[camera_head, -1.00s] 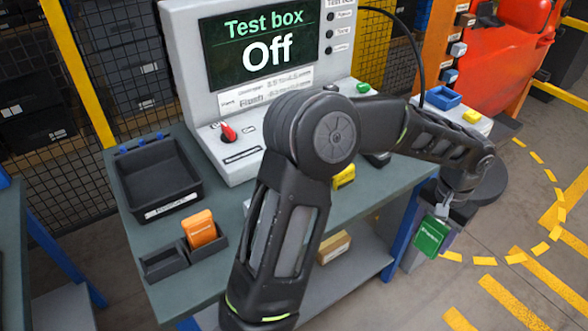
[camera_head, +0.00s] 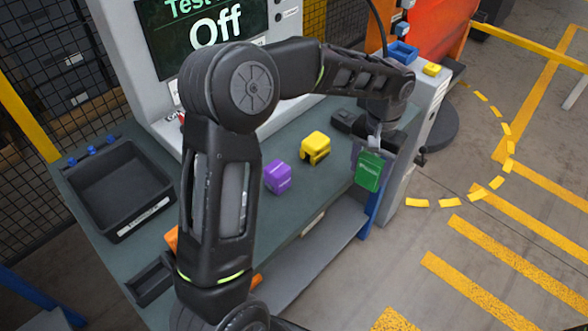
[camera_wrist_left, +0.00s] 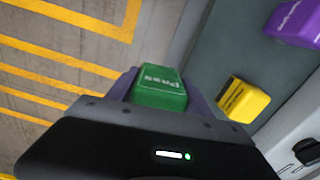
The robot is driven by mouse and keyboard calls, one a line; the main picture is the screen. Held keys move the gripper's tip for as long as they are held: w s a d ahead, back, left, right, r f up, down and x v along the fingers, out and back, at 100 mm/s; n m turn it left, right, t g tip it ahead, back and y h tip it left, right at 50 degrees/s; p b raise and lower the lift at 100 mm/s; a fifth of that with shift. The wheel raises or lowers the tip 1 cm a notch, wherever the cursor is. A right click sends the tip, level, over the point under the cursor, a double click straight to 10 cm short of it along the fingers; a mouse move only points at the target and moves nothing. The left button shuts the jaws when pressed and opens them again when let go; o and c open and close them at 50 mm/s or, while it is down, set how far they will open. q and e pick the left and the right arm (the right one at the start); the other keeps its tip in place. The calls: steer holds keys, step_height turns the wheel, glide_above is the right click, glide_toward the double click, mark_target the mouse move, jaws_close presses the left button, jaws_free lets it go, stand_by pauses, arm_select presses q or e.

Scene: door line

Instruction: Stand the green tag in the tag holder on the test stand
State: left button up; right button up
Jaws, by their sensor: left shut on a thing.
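The green tag (camera_head: 369,171) hangs from my left gripper (camera_head: 372,147), which is shut on it, beside the right end of the test stand table (camera_head: 312,225). In the left wrist view the green tag (camera_wrist_left: 160,88) sits between the two fingers. The tag holder (camera_head: 151,281) is a dark two-slot block at the table's front left, partly hidden by my left arm. An orange tag (camera_head: 171,239) shows only as a sliver behind that arm. My right gripper is not in view.
A purple block (camera_head: 277,176) and a yellow block (camera_head: 315,147) stand on the table between my left arm and gripper. An empty black tray (camera_head: 118,191) lies at the table's left. The test box (camera_head: 150,85) reads Off. Striped floor at right is open.

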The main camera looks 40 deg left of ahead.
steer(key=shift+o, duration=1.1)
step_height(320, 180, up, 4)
steer(key=p, duration=0.3)
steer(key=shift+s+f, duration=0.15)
arm_select(q)
steer(key=s+a+r+p, duration=0.1)
steer(key=s+a+r, duration=0.2)
steer(key=a+r, duration=0.2)
steer(key=s+a+r+m, duration=0.1)
steer(key=s+a+r, duration=0.3)
steer(key=a, duration=0.7)
steer(key=shift+s+a+r+p, duration=0.15)
steer(key=shift+a+r+p, duration=0.25)
steer(key=shift+r, duration=0.05)
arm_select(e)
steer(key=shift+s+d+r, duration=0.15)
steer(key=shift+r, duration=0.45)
arm_select(q)
step_height(320, 180, down, 6)
steer(key=p, duration=0.1)
steer(key=shift+f, duration=0.15)
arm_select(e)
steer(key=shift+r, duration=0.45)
